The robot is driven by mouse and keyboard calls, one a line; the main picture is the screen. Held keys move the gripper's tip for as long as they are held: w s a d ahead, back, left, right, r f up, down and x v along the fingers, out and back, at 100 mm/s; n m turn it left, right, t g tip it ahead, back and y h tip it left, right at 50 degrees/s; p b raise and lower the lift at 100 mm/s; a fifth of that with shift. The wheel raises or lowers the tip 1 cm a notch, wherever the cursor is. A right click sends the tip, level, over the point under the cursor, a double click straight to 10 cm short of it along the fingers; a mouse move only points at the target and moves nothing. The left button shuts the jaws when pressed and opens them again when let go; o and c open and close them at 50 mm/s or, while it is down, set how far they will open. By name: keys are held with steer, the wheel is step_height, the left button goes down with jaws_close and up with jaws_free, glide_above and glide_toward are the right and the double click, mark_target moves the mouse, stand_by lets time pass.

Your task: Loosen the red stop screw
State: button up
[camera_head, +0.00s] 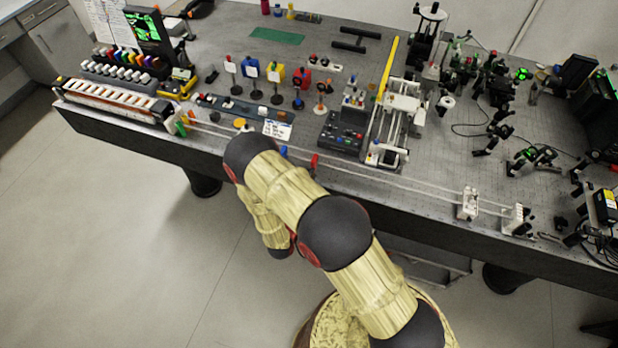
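A small red upright piece (314,162) stands on the long rail (390,180) along the bench's front edge, just right of my arm's upper bend. It may be the red stop screw, but it is too small to make out a screw head or thread. A small blue piece (283,152) stands on the same rail to its left. My arm bends up toward the bench edge and folds back down in front of it. My gripper is not visible; the arm's lower end is partly hidden behind my own links. Nothing of mine visibly touches the red piece.
The optical bench (230,170) is crowded. A white label card (277,130) and a control box (341,137) stand behind the rail. White end blocks (467,204) sit at its right. Colored filter holders (275,76) stand farther back. The floor (110,230) at left is clear.

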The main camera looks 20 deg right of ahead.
steer(key=o, duration=0.4)
steer(key=v, duration=1.2)
stand_by(0.6)
